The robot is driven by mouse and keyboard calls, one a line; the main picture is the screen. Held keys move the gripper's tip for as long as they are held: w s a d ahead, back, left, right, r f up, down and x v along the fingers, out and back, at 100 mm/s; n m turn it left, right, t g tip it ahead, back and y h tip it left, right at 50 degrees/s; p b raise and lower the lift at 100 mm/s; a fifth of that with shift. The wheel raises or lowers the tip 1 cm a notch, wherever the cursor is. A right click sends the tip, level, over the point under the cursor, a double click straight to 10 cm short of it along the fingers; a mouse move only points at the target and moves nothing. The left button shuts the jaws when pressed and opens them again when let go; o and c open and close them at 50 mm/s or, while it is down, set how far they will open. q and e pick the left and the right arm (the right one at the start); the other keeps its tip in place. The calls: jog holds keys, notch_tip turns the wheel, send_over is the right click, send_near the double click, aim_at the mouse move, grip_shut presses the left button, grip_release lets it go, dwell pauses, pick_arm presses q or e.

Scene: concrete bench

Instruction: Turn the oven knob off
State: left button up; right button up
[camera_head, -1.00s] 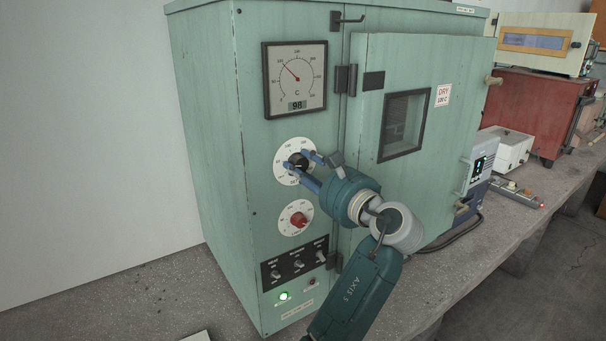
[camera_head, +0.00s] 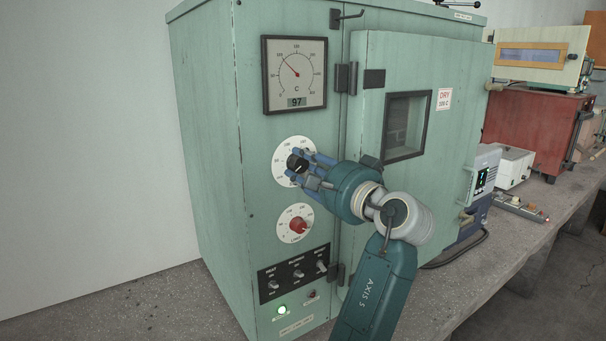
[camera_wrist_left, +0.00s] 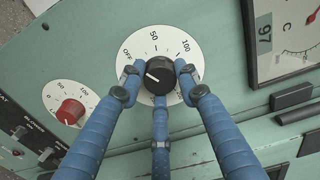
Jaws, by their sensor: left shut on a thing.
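The oven (camera_head: 205,130) is a large pale green cabinet. Its black knob (camera_head: 296,163) sits on a white dial (camera_head: 281,157) below the round-scale gauge. In the left wrist view the black knob (camera_wrist_left: 158,74) has a white pointer line toward the left, and the dial (camera_wrist_left: 150,35) shows OFF, 50 and 100. My left gripper (camera_head: 303,168) has its blue fingers closed around this knob; in the wrist view the fingers (camera_wrist_left: 161,88) stand on both sides and below it. The exact pointer setting is hard to read. My right gripper is not in view.
A red knob (camera_head: 298,225) on a second dial lies below. Under it is a black switch panel (camera_head: 293,273) and a lit green lamp (camera_head: 281,310). The gauge (camera_head: 295,74) reads 97. The oven door (camera_head: 455,75) is right of my arm; other equipment stands farther right.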

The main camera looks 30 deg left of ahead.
pick_arm(q)
jog(key=shift+n, duration=0.3)
dwell(0.4)
jog(key=o, duration=1.1)
jog(key=shift+w+d, duration=0.1)
jog(key=shift+o, duration=0.2)
